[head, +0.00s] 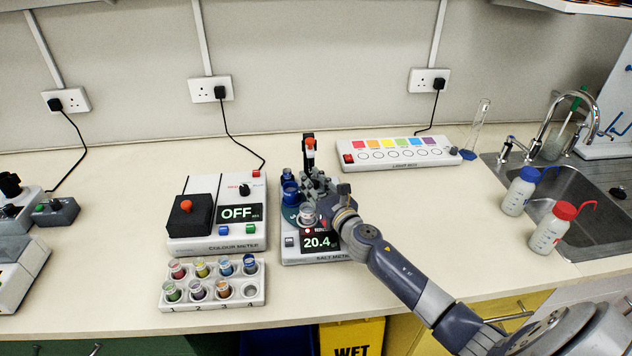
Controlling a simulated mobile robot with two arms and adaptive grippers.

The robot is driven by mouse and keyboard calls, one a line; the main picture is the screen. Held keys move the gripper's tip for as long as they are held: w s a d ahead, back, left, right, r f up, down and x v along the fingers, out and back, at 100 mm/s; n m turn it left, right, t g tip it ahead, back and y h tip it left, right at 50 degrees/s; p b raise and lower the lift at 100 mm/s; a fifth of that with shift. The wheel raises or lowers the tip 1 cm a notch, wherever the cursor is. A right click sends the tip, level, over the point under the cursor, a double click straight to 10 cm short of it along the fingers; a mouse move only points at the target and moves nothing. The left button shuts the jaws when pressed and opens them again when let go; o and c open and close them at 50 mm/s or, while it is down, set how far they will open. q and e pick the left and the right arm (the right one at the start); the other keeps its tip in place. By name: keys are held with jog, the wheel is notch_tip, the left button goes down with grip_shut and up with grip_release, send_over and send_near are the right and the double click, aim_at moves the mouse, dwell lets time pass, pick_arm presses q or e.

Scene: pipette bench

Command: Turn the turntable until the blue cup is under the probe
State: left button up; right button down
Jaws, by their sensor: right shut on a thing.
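The salt meter (290,257) stands mid-bench and its display reads 20.4. Its dark turntable (288,214) carries small cups. A dark blue cup (290,194) sits on its left side, with another bluish cup (287,175) just behind. A clear cup (308,215) is at the front. The probe (310,158), white with an orange top, hangs from a black post at the back; its tip is hidden behind my gripper. My right gripper (313,186) is shut at the turntable's right side; its fingers hide what they hold. My left gripper is not in view.
The colour meter (213,240), reading OFF, stands close on the left. A rack of coloured cups (213,291) lies in front of it. The light box (397,153) is behind right. Wash bottles (520,190) stand by the sink (585,215). Bench right of my forearm is clear.

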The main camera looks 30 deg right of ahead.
jog(key=shift+s+a+f+m+g+h, duration=0.1)
jog(key=shift+f+m+g+h, duration=0.1)
jog(key=shift+m+h, duration=0.55)
jog(key=shift+f+m+g+h, duration=0.15)
jog(key=shift+m+h, duration=0.3)
jog(key=shift+h, duration=0.6)
jog(key=shift+f+m+g+h, duration=0.1)
jog(key=shift+m+g+h, duration=0.45)
jog(key=shift+m+h, duration=0.95)
jog(key=shift+m+g+h+b, duration=0.7)
jog(key=shift+m+g+h, duration=0.55)
jog(key=shift+h, duration=0.95)
jog(key=shift+s+m+g+h+b, duration=0.1)
jog(key=shift+m+g+h+b, duration=0.75)
jog(key=shift+m+g+h, duration=0.5)
jog(key=c, duration=1.5)
grip_release()
jog(key=shift+c, duration=0.2)
jog(key=shift+o, duration=0.7)
jog(key=shift+r, duration=0.3)
